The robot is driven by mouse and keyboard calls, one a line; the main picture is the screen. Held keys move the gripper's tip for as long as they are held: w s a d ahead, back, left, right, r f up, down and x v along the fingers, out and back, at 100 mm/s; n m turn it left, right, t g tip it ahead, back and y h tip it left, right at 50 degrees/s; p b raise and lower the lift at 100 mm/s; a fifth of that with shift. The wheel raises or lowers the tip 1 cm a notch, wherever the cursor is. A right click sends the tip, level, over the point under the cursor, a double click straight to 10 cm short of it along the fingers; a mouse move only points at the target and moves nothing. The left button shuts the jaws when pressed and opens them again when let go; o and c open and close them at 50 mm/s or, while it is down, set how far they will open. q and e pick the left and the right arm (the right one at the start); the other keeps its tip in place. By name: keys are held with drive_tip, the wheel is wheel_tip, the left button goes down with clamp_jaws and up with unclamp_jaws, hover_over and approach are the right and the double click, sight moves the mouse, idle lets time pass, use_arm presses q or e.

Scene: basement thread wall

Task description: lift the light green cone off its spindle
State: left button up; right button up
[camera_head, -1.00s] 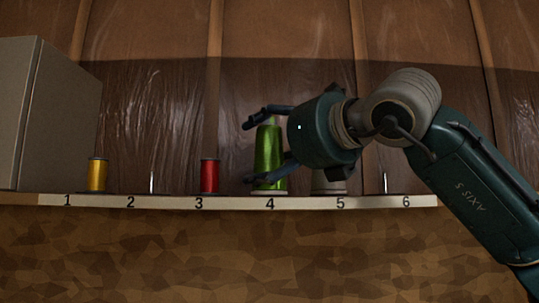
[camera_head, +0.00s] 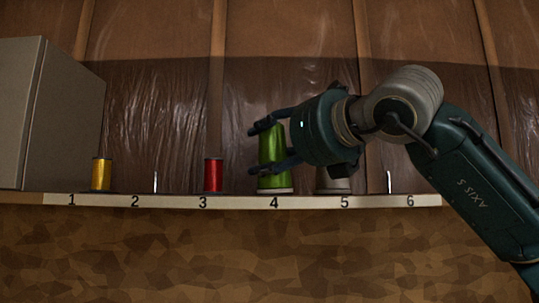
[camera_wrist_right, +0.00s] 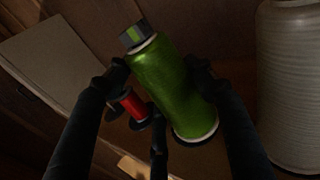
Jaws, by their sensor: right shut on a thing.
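The light green cone (camera_head: 272,150), with a pale base, stands upright at label 4 of the shelf. My right gripper (camera_head: 255,151) reaches it from the right and is shut on it, with fingers above and below its middle in the head view. In the right wrist view the green cone (camera_wrist_right: 170,85) sits between the dark fingers, its grey-and-green top end showing. The spindle is hidden inside the cone. I cannot tell whether its base touches the shelf. My left gripper is not in view.
The numbered shelf (camera_head: 240,201) holds a yellow spool (camera_head: 101,174) at 1 and a red spool (camera_head: 213,175) at 3. A pale cone (camera_head: 331,184) at 5 is partly hidden by my gripper. Bare spindles stand at 2 (camera_head: 155,181) and 6 (camera_head: 389,181). A grey box (camera_head: 65,115) stands left.

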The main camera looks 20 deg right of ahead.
wheel_tip(320, 180, up, 11)
drive_tip(key=shift+a+p, duration=0.1)
drive_tip(key=shift+p, duration=0.65)
drive_tip(key=shift+c, duration=0.2)
wheel_tip(320, 180, up, 9)
drive_tip(key=p, duration=0.3)
drive_tip(key=shift+f, duration=0.15)
wheel_tip(320, 180, up, 4)
drive_tip(key=p, duration=0.4)
